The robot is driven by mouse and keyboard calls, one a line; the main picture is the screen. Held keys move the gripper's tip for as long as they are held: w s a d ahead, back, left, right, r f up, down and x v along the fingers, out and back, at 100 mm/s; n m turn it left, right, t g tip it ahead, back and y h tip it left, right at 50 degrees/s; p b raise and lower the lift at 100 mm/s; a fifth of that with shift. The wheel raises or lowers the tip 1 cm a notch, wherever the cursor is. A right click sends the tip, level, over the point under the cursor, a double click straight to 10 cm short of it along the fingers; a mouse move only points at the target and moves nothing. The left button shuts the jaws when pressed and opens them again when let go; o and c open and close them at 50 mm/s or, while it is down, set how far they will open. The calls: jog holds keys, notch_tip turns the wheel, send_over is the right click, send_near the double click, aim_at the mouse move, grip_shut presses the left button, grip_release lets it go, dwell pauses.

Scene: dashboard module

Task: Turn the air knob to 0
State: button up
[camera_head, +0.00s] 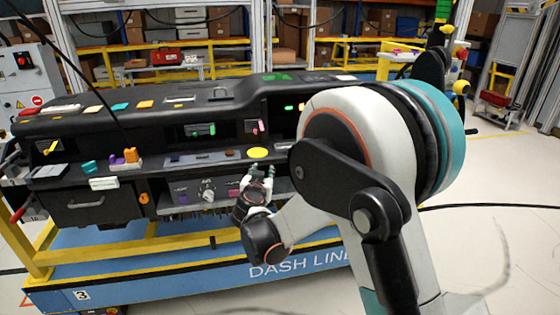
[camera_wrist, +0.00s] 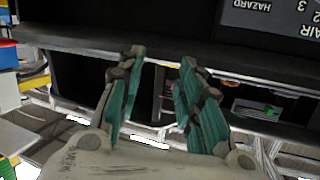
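The likely air knob (camera_head: 208,195) is a small pale knob on the grey lower control panel of the black dashboard. Its pointer setting is too small to read. In the head view my gripper (camera_head: 259,174) is to the right of this knob, in front of the dashboard and apart from the knob in the picture. In the wrist view my gripper (camera_wrist: 160,62) has its two teal-padded fingers spread with nothing between them. An upside-down label panel (camera_wrist: 272,17) with "AIR", "2 3" and "HAZARD" shows at the top right there; the knob itself is out of that view.
A magenta control (camera_head: 233,193) sits between the knob and my gripper, and a purple one (camera_head: 182,198) sits to the knob's left. The blue cart (camera_head: 180,270) carries the dashboard. My arm hides the dashboard's right part.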

jog(key=w+d+r+m+g+h, duration=0.1)
jog(key=d+r, duration=0.2)
jog(key=d, duration=0.2)
jog(key=shift+d+r+p, duration=0.25)
jog(key=shift+d+p, duration=0.05)
jog(key=shift+o, duration=0.3)
jog(key=o, duration=0.4)
jog(key=shift+a+f, duration=0.1)
jog(key=shift+o, duration=0.3)
jog(key=s+a+f+g+y, duration=0.1)
jog(key=a+f+y, duration=0.3)
jog(key=a+f, duration=0.5)
jog(key=shift+s+a+y, duration=0.3)
jog(key=shift+s+y, duration=0.1)
jog(key=shift+s, duration=0.5)
jog(key=m+y, duration=0.2)
jog(key=y, duration=0.3)
send_near(209, 199)
jog(key=b+x, duration=0.3)
jog(key=x, duration=0.4)
jog(key=shift+w+a, duration=0.1)
jog(key=shift+w, duration=0.15)
jog(key=shift+w+a, duration=0.3)
jog(key=shift+w, duration=0.15)
jog(key=c, duration=1.1)
